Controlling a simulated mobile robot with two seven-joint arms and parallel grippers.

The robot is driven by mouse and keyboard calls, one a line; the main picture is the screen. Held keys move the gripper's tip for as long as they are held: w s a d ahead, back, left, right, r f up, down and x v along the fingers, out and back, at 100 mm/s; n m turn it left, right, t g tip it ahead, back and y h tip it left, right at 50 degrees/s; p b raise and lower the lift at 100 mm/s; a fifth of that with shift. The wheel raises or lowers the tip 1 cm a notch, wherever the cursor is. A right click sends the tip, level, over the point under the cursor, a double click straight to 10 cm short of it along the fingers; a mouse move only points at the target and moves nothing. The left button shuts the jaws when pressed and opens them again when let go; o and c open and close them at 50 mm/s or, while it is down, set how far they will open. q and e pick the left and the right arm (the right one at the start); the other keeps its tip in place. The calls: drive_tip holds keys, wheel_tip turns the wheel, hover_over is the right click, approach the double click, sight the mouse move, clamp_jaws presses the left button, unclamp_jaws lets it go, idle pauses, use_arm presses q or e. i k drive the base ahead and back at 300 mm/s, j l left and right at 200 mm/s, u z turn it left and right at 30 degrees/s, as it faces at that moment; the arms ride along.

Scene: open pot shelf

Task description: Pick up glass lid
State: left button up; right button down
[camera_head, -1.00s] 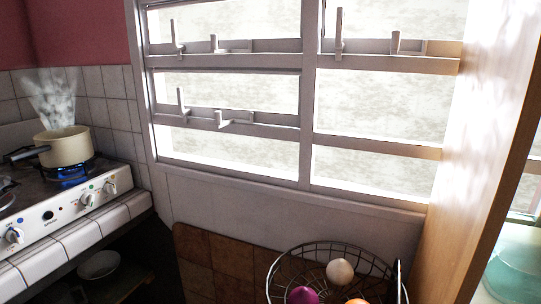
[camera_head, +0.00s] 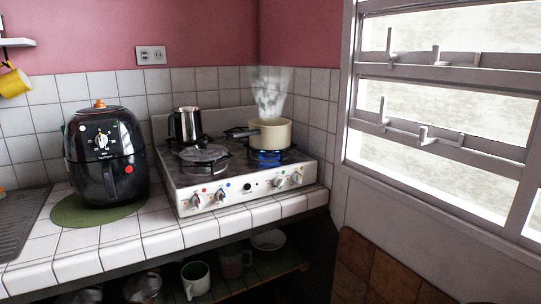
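I cannot clearly make out a glass lid. A flat, round greyish piece (camera_head: 203,154) lies on the front left of the stove; I cannot tell whether it is a lid or part of the burner. On the open shelf (camera_head: 262,266) under the counter, a shiny metal pot (camera_head: 143,288) and another round metal piece (camera_head: 84,295) show only in part at the bottom edge. I cannot tell whether either has a glass lid. Neither of my grippers is in view.
A steaming cream pot (camera_head: 270,134) stands over a lit blue flame on the stove (camera_head: 240,188). A metal jug (camera_head: 187,125) stands behind. A black air fryer (camera_head: 105,160) is on a green mat (camera_head: 70,213). A mug (camera_head: 196,279) and bowl (camera_head: 268,240) are on the shelf.

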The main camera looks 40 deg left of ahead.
sight(204, 152)
drive_tip(key=u, duration=1.6)
